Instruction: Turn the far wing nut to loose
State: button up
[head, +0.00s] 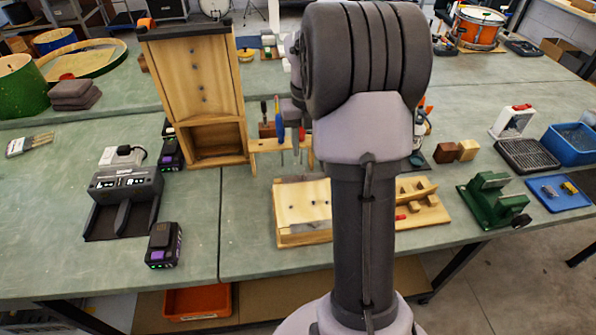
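I cannot make out a wing nut anywhere in the head view. My own arm stands upright in the middle and covers a large part of the bench. A low wooden block (302,197) with small dark spots on its top lies partly behind the arm. A tall wooden panel (203,77) with several dark fittings down its middle stands farther back on the left. The fittings are too small to identify.
A tool rack (268,145) stands behind the block. A charger (124,190) and a battery (163,245) sit at left. A green clamp-like fixture (493,200), a black tray (527,156) and a blue bin (573,143) are at right.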

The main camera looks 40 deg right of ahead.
aim_at(304, 175)
notch_tip(304, 175, down, 9)
jog(key=b, duration=0.2)
jog(key=shift+r+b, duration=0.1)
jog(key=shift+b, duration=0.3)
grip_shut()
